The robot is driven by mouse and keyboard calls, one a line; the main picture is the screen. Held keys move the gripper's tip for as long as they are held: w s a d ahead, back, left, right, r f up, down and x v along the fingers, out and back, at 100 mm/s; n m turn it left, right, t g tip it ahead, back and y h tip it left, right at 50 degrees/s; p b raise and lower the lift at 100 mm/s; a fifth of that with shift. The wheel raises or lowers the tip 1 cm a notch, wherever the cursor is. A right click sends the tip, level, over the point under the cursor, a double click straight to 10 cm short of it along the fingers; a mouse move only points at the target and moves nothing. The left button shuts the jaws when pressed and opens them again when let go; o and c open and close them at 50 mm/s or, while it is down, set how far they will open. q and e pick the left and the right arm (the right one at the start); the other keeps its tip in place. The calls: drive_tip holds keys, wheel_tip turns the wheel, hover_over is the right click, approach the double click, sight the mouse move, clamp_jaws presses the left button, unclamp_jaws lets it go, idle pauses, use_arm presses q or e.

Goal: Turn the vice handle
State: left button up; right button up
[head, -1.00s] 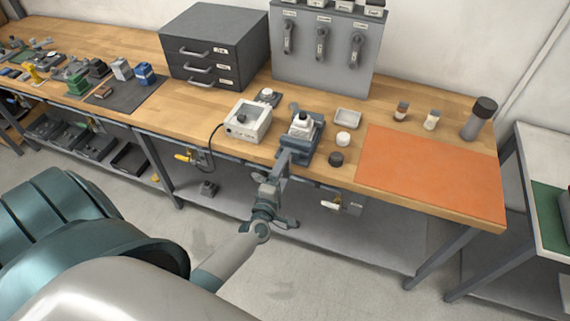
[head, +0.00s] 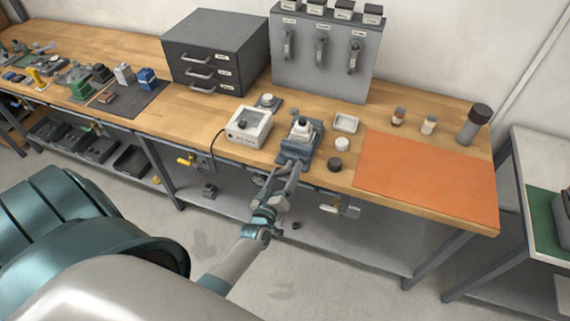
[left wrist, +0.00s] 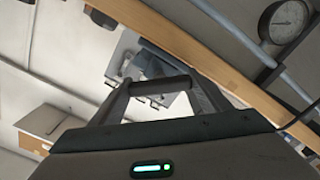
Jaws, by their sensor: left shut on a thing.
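The blue-grey bench vice (head: 297,152) stands at the front edge of the wooden bench, with a small white-topped piece (head: 301,127) at its jaws. My left gripper (head: 283,178) reaches up to the front of the vice, just off the bench edge. It is shut on the vice handle, which the fingers mostly hide in the head view. In the left wrist view, the two fingers (left wrist: 160,88) stand apart around a dark bar, with the blue-grey vice body (left wrist: 172,100) behind. My right gripper is in neither view.
A round gauge (left wrist: 284,20) shows in the left wrist view.

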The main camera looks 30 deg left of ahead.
use_arm(q)
drive_tip(key=shift+m, duration=0.9)
drive_tip(key=shift+f, duration=0.1)
drive_tip(key=o, duration=1.1)
drive_tip(key=shift+c, duration=0.2)
drive_tip(key=b+v, duration=0.5)
drive_tip(key=v, duration=1.2)
drive_tip(key=shift+s+b, duration=0.25)
drive_tip(key=shift+b, duration=0.1)
